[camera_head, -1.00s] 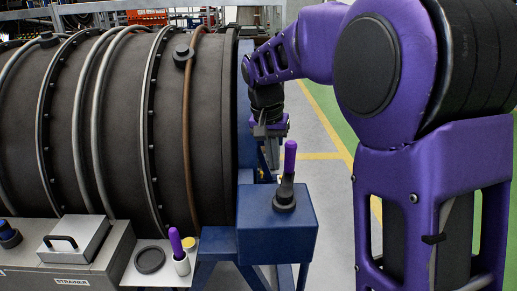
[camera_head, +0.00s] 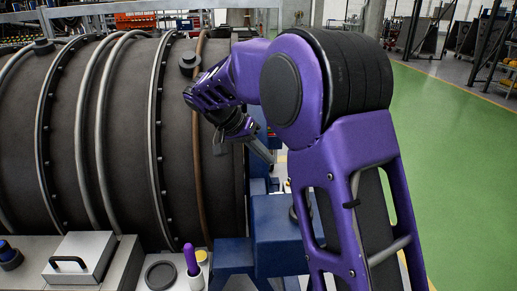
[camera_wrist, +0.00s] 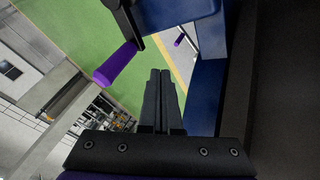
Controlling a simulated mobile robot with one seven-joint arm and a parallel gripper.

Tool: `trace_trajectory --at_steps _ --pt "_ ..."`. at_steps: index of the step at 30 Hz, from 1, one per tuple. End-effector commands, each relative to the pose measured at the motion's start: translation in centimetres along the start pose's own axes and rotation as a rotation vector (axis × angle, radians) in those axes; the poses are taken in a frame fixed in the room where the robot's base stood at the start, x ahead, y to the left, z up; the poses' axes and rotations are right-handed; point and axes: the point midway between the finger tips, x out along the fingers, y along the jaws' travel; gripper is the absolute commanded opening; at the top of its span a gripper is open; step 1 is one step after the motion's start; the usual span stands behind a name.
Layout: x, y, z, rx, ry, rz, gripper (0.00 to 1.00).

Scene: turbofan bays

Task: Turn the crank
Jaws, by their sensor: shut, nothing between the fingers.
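The crank has a purple handle (camera_wrist: 116,64) on a black arm (camera_wrist: 124,20), fixed to a blue box (camera_wrist: 178,10). In the head view the blue box (camera_head: 275,222) stands beside the engine's right end, and my arm hides the crank's handle there. My gripper (camera_wrist: 160,74) is shut and empty, its fingers side by side. In the wrist view the purple handle lies just left of the fingertips, apart from them. In the head view my gripper (camera_head: 264,154) points down and right, in front of the engine casing's right end.
The large dark engine casing (camera_head: 120,130) fills the left. A bench in front holds a grey box with a black handle (camera_head: 85,258), a black ring (camera_head: 160,275) and a purple-handled tool (camera_head: 191,260). Open green floor (camera_head: 440,170) lies to the right.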

Motion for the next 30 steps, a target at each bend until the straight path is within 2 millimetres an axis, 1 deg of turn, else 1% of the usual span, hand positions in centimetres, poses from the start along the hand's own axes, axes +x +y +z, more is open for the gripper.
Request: trace_trajectory --at_steps 1,6,9,15,27,30 --pt "1.4 0.1 0.0 0.001 -0.004 0.004 0.00" --pt "4.8 0.1 0.1 -0.001 -0.004 0.002 0.00" --pt "5.1 1.9 -0.1 0.002 -0.001 0.000 0.00" --pt "6.0 3.4 -0.1 0.000 -0.001 0.000 0.00" --pt "6.1 3.6 0.0 0.001 -0.002 0.000 0.00" --pt "6.6 3.7 -0.2 0.035 -0.019 0.018 0.00"
